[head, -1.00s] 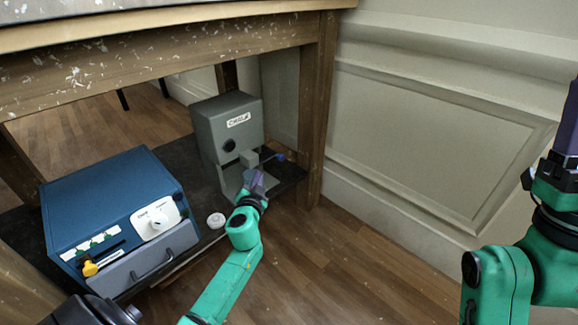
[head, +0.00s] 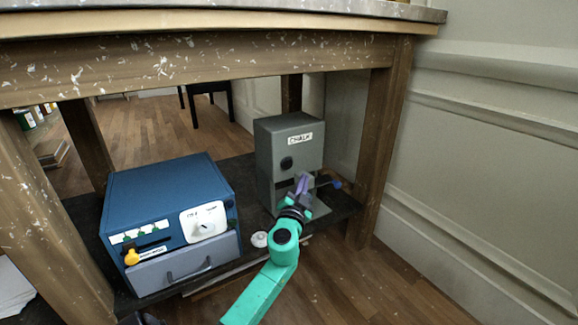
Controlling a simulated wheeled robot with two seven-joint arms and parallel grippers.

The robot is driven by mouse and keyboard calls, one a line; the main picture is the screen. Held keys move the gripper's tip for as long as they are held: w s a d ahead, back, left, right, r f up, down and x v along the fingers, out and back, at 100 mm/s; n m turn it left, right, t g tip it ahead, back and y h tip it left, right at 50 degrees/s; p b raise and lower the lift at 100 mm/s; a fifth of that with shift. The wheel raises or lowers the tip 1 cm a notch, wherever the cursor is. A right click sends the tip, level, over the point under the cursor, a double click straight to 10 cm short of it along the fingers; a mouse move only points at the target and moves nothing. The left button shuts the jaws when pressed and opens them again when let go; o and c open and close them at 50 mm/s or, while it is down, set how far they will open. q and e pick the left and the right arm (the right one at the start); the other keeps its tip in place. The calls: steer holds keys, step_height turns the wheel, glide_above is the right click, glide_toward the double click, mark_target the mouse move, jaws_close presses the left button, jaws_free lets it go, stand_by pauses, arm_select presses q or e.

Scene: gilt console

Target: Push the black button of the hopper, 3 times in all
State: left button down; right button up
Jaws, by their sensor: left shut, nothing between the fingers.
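The hopper (head: 265,150) is a grey upright box with a white label on its front, standing on the dark low shelf under the table. Its black button (head: 287,163) is round and shows on the front face, below and left of the label. A short lever with a blue tip (head: 336,184) sticks out at its right. My left gripper (head: 303,182) is shut and empty in front of the hopper, just below and right of the button in the picture. It hides part of the hopper's lower opening. I cannot tell whether it touches the hopper. My right gripper is out of view.
A blue box (head: 165,190) with a white dial panel, a yellow knob and a grey drawer stands left of the hopper. A small white round piece (head: 259,239) lies between them near the shelf edge (head: 345,217). The table's wooden legs and top frame the space.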

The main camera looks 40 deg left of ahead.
mark_target(293, 163)
arm_select(q)
steer(key=shift+w+a+b, duration=0.2)
steer(key=shift+w+a, duration=0.1)
steer(key=shift+a, duration=0.65)
steer(key=shift+w+a+b, duration=0.25)
steer(key=shift+a, duration=0.7)
steer(key=shift+w+a+b, duration=0.2)
steer(key=shift+w+a, duration=0.1)
steer(key=shift+a, duration=0.65)
steer(key=shift+a, duration=0.1)
steer(key=shift+w+a, duration=0.1)
steer(key=shift+a, duration=0.2)
steer(key=shift+w+a+b, duration=0.15)
steer(key=shift+a+b, duration=0.2)
steer(key=shift+b, duration=0.05)
steer(key=shift+s+d, duration=0.25)
steer(key=shift+d, duration=0.5)
steer(key=shift+s+d+p, duration=0.15)
steer(key=shift+s+d, duration=0.1)
steer(key=shift+d, duration=0.55)
steer(key=shift+s+d+p, duration=0.1)
steer(key=shift+s+d, duration=0.15)
steer(key=shift+d, duration=0.6)
steer(key=shift+s+d+p, duration=0.15)
steer(key=shift+s+d, duration=0.1)
steer(key=shift+d, duration=0.55)
